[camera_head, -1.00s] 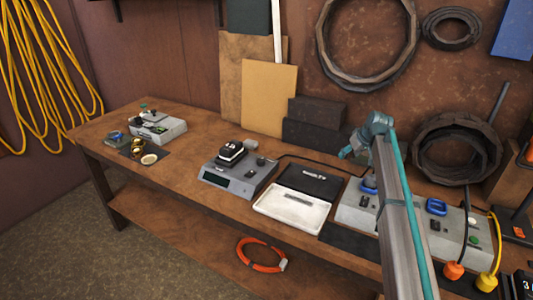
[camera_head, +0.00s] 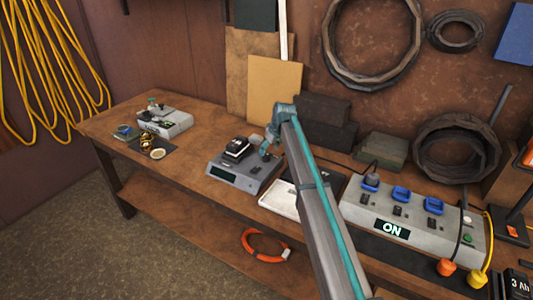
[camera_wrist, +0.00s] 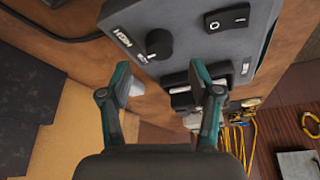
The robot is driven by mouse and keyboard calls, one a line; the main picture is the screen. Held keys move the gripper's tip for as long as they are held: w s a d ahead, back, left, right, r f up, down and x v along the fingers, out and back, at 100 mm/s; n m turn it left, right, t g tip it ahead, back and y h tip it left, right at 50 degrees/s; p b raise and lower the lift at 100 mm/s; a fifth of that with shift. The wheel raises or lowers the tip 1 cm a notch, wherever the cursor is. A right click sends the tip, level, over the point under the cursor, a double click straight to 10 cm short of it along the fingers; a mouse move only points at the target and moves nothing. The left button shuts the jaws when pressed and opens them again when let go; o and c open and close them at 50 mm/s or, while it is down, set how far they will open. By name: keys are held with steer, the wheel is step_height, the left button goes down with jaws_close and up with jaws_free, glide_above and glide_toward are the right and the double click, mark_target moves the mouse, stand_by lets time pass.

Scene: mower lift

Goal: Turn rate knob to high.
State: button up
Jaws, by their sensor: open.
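The rate knob (camera_wrist: 160,43) is round and black, on the sloped face of a grey charger box (camera_head: 226,178). In the wrist view a white HIGH label (camera_wrist: 122,37) is left of the knob, with a smaller marking beside it. A pale spot shows at the knob's lower-left edge; its exact setting is unclear. My gripper (camera_wrist: 160,68) is open and empty, its two fingertips apart and just below the knob in the wrist view, not around it. In the head view my gripper is over the charger's right side and hides the knob.
A black rocker switch (camera_wrist: 227,18) is on the same panel. A black battery (camera_head: 238,148) sits on the charger's top. A white tray (camera_head: 279,198) lies right of the charger. A grey power box (camera_head: 410,215) showing ON stands further right.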

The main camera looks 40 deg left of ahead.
mark_target(266, 156)
steer(key=shift+p+x, duration=0.65)
steer(key=shift+x, duration=1.9)
steer(key=c, duration=1.1)
